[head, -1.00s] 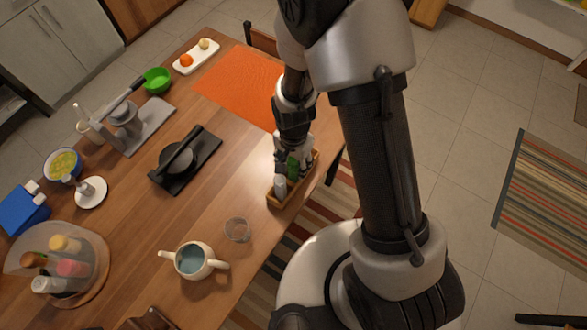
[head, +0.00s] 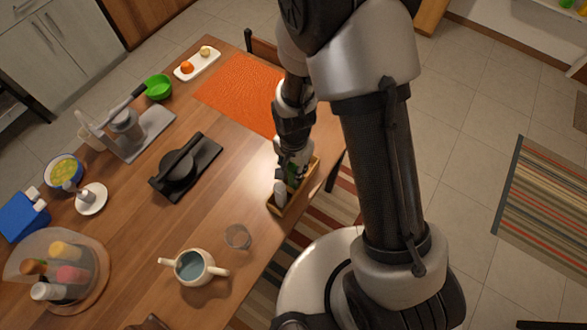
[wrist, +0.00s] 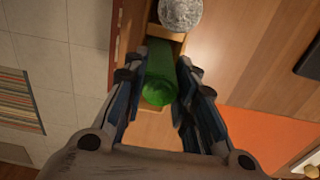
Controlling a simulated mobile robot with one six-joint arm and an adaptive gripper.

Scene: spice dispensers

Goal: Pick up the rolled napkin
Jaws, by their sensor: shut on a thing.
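The rolled napkin (wrist: 160,78) is a green cylinder between my fingers in the wrist view. In the head view only a little green shows beneath my gripper. The napkin is at a long wooden caddy (head: 309,177) near the table's right edge. My gripper (wrist: 157,80) is shut on the napkin, with one dark finger on each side. In the head view my gripper (head: 292,160) is over the caddy, and its fingers hide most of the napkin. I cannot tell whether the napkin is clear of the caddy floor.
A silver-topped shaker (wrist: 180,13) stands in the caddy close to the napkin; it also shows in the head view (head: 280,193). A drinking glass (head: 237,236) and a cream teapot (head: 193,267) stand nearby. An orange mat (head: 238,88) lies behind.

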